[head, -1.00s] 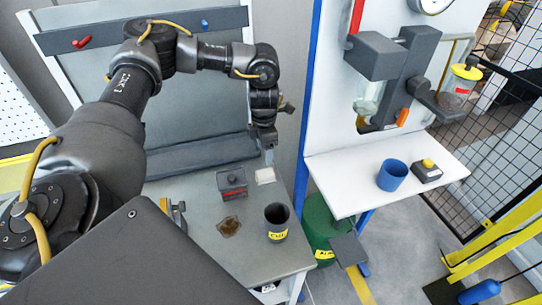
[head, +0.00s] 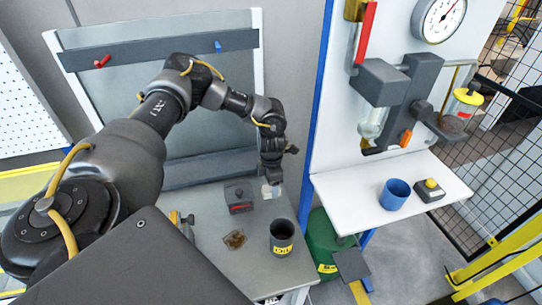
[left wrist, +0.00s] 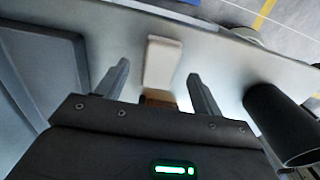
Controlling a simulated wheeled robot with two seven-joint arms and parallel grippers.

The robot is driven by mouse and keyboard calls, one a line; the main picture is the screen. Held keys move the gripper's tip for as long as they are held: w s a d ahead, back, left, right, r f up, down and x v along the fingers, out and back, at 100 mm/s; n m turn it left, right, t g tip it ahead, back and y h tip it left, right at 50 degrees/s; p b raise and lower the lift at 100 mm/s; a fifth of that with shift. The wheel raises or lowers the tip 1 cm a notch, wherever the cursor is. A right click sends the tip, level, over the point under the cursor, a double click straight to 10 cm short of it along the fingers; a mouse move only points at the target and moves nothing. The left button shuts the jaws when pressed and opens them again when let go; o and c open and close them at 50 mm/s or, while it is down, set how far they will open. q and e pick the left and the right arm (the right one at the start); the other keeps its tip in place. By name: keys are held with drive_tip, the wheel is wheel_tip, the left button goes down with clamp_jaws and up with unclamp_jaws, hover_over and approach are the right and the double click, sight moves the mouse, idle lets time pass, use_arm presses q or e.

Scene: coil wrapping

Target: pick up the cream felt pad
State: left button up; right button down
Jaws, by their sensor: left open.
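The cream felt pad (head: 271,191) lies on the grey bench, to the right of a dark box with a red label. My left gripper (head: 271,178) is just above it, pointing down, and partly covers it in the head view. In the left wrist view the pad (left wrist: 162,62) shows as a pale block between and a little beyond the two fingers of the left gripper (left wrist: 159,70). The fingers are apart, with a gap on each side of the pad. My right gripper is not in view.
The dark box (head: 239,198) stands close to the left of the pad. A dark cup with a yellow label (head: 282,238) and a brown patch (head: 234,240) are nearer on the bench. A white shelf (head: 345,203) holds a blue cup (head: 395,194).

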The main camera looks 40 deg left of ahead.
use_arm(q)
wheel_tip(320, 180, down, 2)
drive_tip(key=shift+a+f, duration=0.1)
drive_tip(key=shift+c, duration=1.1)
drive_tip(key=c, duration=0.8)
drive_tip(key=shift+c, duration=0.2)
drive_tip(key=shift+r, duration=0.2)
